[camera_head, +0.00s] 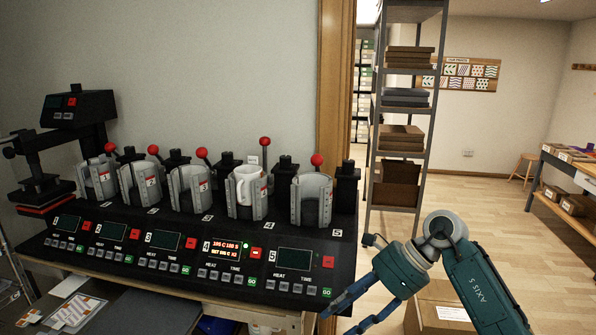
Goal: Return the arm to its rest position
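My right arm comes in from the lower right. Its gripper (334,322) has blue fingers that stand apart, near the front right corner of the mug press (140,226). Nothing shows between the fingers. A white mug (247,187) sits upright in station 4 of the press, inside the grey clamp. The station 4 lever with its red knob (265,141) stands higher than the other levers. The station 4 display (227,248) is lit with orange text; the other displays are dark. The other stations show no mug. My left gripper is not in view.
A flat heat press (79,108) stands at the back left. Papers (72,311) lie at the lower left. A cardboard box (437,307) is on the floor behind my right arm. A metal shelf (400,100) stands beyond the doorway, with open floor to its right.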

